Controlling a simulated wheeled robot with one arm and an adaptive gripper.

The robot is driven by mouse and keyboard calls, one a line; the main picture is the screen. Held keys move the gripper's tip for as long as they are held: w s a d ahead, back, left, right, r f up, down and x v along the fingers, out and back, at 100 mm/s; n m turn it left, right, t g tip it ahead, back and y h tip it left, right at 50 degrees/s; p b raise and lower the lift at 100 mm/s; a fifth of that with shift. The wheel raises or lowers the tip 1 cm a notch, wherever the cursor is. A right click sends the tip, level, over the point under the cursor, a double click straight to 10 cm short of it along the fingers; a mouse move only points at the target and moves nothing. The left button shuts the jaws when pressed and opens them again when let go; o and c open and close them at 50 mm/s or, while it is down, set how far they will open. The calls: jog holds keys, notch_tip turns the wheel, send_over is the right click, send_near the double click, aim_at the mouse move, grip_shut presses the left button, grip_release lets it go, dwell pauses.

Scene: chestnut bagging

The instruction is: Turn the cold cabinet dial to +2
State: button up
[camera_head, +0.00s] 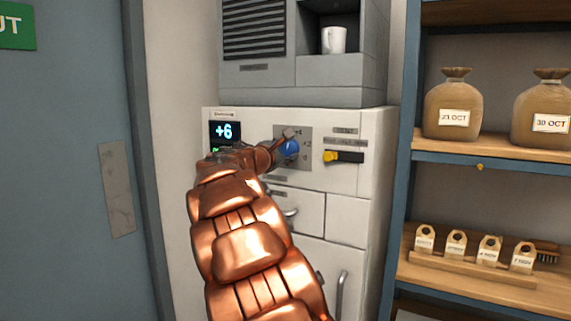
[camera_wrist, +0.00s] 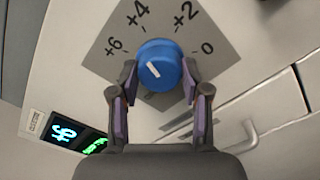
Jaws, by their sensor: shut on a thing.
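The blue dial (camera_wrist: 164,58) sits on a grey plate (camera_wrist: 225,52) marked +6, +4, +2 and 0. Its white mark is on the left side of its face, nearest the +6 label. My gripper (camera_wrist: 160,73) is shut on the dial, one finger on each side. In the head view the dial (camera_head: 291,148) shows beside the tip of my gripper (camera_head: 284,144). The cabinet display (camera_head: 224,131) reads +6; it also shows tilted in the wrist view (camera_wrist: 66,132). My arm hides part of the cabinet front (camera_head: 343,218).
A yellow and black handle (camera_head: 344,157) is right of the dial. Drawer and door handles are below it. A white mug (camera_head: 334,40) stands in the machine above. Shelves at the right hold dated sacks (camera_head: 452,104) and small tagged items (camera_head: 456,243).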

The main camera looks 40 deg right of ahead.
jog(key=m+b, duration=0.6)
jog(key=shift+f+m+b, duration=0.25)
jog(key=shift+m+b, duration=0.05)
jog(key=shift+b, duration=0.1)
jog(key=m+b, duration=0.3)
jog(key=shift+r+m, duration=0.15)
jog(key=shift+m, duration=0.15)
jog(key=shift+r+m+b, duration=0.1)
jog(key=shift+m+b, duration=0.4)
jog(key=shift+b, duration=0.15)
jog(key=shift+r, duration=0.1)
jog(key=o, duration=1.1)
jog(key=shift+o, duration=0.2)
